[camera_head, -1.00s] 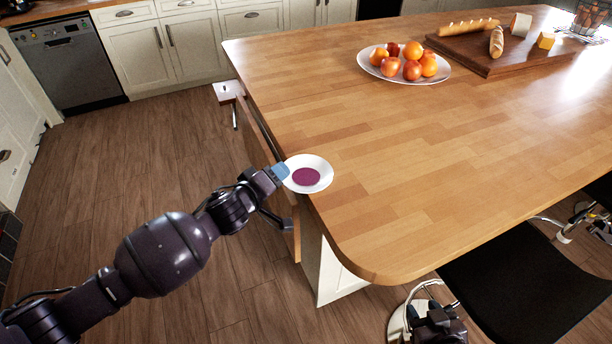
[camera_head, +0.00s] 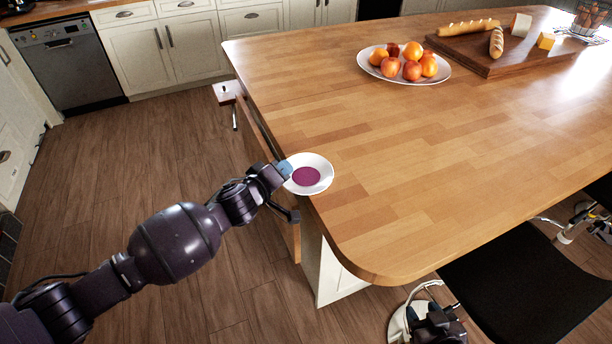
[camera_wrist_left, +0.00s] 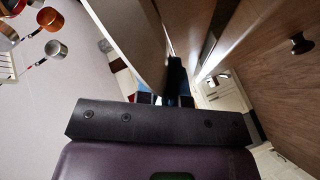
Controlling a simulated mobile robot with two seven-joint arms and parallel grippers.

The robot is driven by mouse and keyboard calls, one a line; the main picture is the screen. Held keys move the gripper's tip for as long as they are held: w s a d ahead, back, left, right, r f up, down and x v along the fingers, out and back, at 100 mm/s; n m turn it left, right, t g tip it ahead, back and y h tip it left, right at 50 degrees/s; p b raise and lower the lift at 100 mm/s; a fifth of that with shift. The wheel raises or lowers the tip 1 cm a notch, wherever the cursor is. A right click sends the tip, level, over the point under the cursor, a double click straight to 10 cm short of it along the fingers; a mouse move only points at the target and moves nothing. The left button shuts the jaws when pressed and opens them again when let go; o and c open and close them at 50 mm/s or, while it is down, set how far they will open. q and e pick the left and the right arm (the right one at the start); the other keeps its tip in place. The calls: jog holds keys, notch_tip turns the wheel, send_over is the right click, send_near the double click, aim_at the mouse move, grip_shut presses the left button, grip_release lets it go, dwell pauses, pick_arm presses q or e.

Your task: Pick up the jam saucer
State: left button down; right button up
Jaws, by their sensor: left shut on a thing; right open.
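The jam saucer (camera_head: 323,163) is a small white dish with a dark purple-red round of jam in its middle. It is at the left edge of the wooden island top, its left side reaching the edge. My left gripper (camera_head: 284,169), with blue fingertips, is shut on the saucer's left rim. I cannot tell whether the saucer touches the wood.
The island top (camera_head: 400,180) is clear right of the saucer. A fruit plate (camera_head: 440,75) and a wooden board (camera_head: 477,62) with bread and cheese are farther back. A black stool seat (camera_head: 530,285) is at the near right. A pale drawer-like part (camera_head: 227,91) juts from the island's left side.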

pick_arm(q)
jog(key=shift+f, duration=0.1)
notch_tip(320, 180, up, 9)
jog(key=shift+f+p, duration=0.1)
jog(key=shift+p, duration=0.6)
notch_tip(320, 180, up, 11)
jog(key=shift+p, duration=0.35)
pick_arm(e)
notch_tip(320, 180, up, 2)
jog(key=shift+w+r, duration=0.1)
jog(key=shift+r, duration=0.1)
jog(key=shift+w+r, duration=0.25)
jog(key=shift+w, duration=0.2)
